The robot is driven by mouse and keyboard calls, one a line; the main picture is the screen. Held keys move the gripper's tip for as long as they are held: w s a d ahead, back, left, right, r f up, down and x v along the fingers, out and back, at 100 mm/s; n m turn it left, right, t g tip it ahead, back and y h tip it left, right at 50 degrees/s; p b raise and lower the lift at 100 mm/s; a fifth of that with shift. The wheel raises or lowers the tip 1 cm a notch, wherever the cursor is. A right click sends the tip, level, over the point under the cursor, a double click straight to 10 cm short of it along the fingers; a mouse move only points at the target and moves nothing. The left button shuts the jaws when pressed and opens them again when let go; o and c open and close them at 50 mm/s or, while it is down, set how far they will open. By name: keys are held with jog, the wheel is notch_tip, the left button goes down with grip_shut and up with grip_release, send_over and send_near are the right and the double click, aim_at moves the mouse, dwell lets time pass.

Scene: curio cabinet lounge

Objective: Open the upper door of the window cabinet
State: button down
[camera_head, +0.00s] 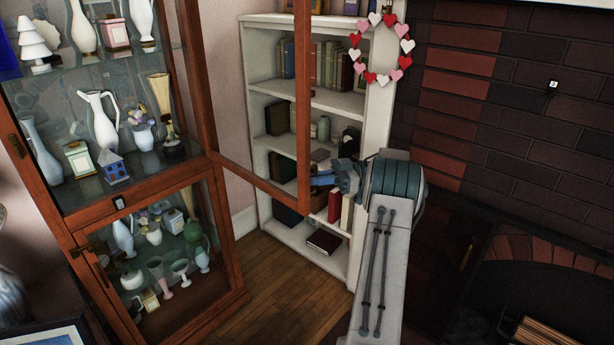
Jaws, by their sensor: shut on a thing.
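The window cabinet (35,190) stands at the left, with reddish-brown wood and glass panes. Its upper door (304,95) stands swung out from the cabinet, its glass frame reaching right, in front of the white bookcase. The upper compartment is exposed, with vases and small ornaments on its shelves. The lower door (165,255) is closed. My gripper (316,181) is at the free vertical edge of the upper door, near its lower corner, shut on it. The exact contact is small and partly hidden by the door frame, and no handle can be made out there.
A white bookcase (362,210) with books stands behind the open door. A brick fireplace (480,100) is at the right. A heart garland (354,41) hangs at the top. Wooden floor (285,275) is clear between cabinet and bookcase. A picture frame (55,335) is at bottom left.

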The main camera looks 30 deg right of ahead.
jog(key=shift+w+d+r+n+g+p, duration=0.1)
jog(key=shift+w+d+n+g+p, duration=0.1)
jog(key=shift+d, duration=0.3)
jog(key=shift+w+d+n+g+p, duration=0.1)
jog(key=shift+w+d+g+p, duration=0.1)
jog(key=shift+d, duration=0.25)
jog(key=c, duration=1.6)
grip_release()
jog(key=shift+d, duration=0.1)
jog(key=shift+c, duration=0.2)
jog(key=shift+d+p, duration=0.1)
jog(key=shift+p, duration=0.2)
